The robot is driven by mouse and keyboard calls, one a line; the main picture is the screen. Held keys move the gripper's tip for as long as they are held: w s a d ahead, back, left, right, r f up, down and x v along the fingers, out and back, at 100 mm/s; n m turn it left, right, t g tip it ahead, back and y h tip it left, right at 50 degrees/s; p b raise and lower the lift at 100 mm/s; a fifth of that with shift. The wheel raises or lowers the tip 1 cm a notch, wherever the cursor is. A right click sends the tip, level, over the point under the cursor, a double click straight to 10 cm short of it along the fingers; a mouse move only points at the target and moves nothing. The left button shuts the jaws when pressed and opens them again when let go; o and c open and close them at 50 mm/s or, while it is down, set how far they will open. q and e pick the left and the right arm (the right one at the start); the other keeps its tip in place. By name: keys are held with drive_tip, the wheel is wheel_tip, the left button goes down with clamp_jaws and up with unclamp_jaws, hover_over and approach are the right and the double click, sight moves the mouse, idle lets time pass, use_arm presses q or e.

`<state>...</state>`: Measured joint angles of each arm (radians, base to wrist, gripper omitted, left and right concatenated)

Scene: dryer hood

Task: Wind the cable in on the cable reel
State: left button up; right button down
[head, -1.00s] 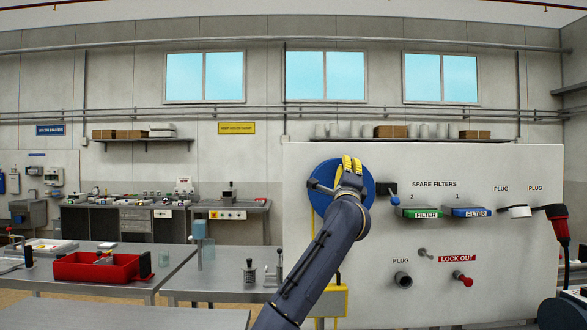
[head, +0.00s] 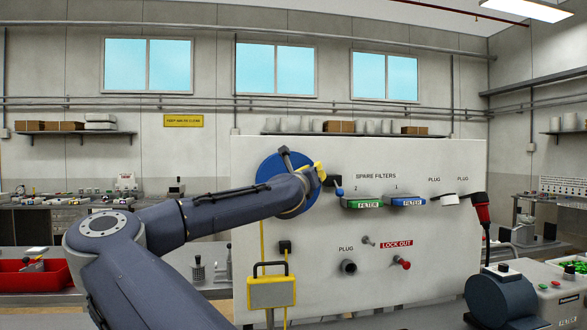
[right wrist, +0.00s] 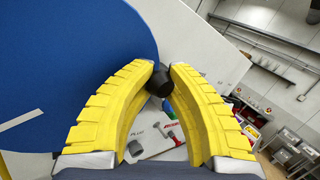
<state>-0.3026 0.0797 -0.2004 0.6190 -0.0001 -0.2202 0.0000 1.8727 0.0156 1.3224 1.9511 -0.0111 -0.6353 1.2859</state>
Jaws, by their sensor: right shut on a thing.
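The blue cable reel (head: 270,172) is mounted on the left part of a pale upright panel. My right arm crosses in front and hides much of it. In the right wrist view, the yellow fingers of my right gripper (right wrist: 158,85) close around a black crank knob (right wrist: 158,80) beside the blue disc. This gripper also shows at the reel's right side in the head view (head: 319,172). A dark bar (head: 285,152) shows at the reel's top. The yellow cable (head: 262,243) runs down to a yellow box (head: 271,292) with a black handle. My left gripper is not seen.
A blue-tipped lever (head: 336,186) is close to the right of my gripper. Green (head: 363,203) and blue (head: 407,201) filters, plugs and a red lock-out knob (head: 403,263) sit farther right on the panel. A red tray (head: 30,280) is at the left.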

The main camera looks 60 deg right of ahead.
drive_tip(key=shift+s+d+f+m+y, duration=0.15)
drive_tip(key=shift+s+f+m+y, duration=0.1)
drive_tip(key=shift+f+m+y, duration=0.5)
drive_tip(key=shift+r+m, duration=0.1)
drive_tip(key=shift+m, duration=0.15)
drive_tip(key=c, duration=1.1)
unclamp_jaws()
drive_tip(key=a+f, duration=0.1)
drive_tip(key=a, duration=1.1)
drive_tip(key=shift+s, duration=0.45)
